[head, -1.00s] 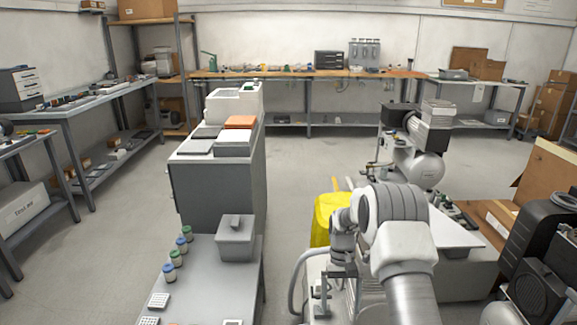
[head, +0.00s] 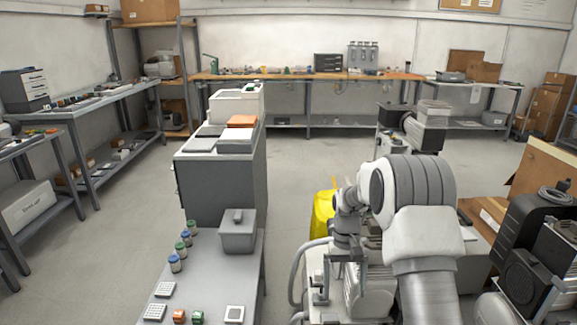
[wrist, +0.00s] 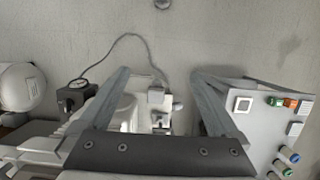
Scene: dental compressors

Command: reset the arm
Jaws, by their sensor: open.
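My arm (head: 415,195) rises at the right of the head view, bent at a large grey and white joint. My gripper (wrist: 160,74) shows in the wrist view with its two fingers spread wide and nothing held between them. It points down over a white and grey machine (wrist: 150,112), which lies beyond and between the fingers. In the head view the gripper hangs beside the grey bench, above this machine, and part of the machine is hidden by my arm.
A grey bench (head: 215,270) stands left of my arm, bearing a lidded grey bin (head: 238,232), small jars and small boxes. A yellow object (head: 323,213) stands behind the arm. Black equipment (head: 545,240) is at the right. Open floor (head: 305,170) lies beyond.

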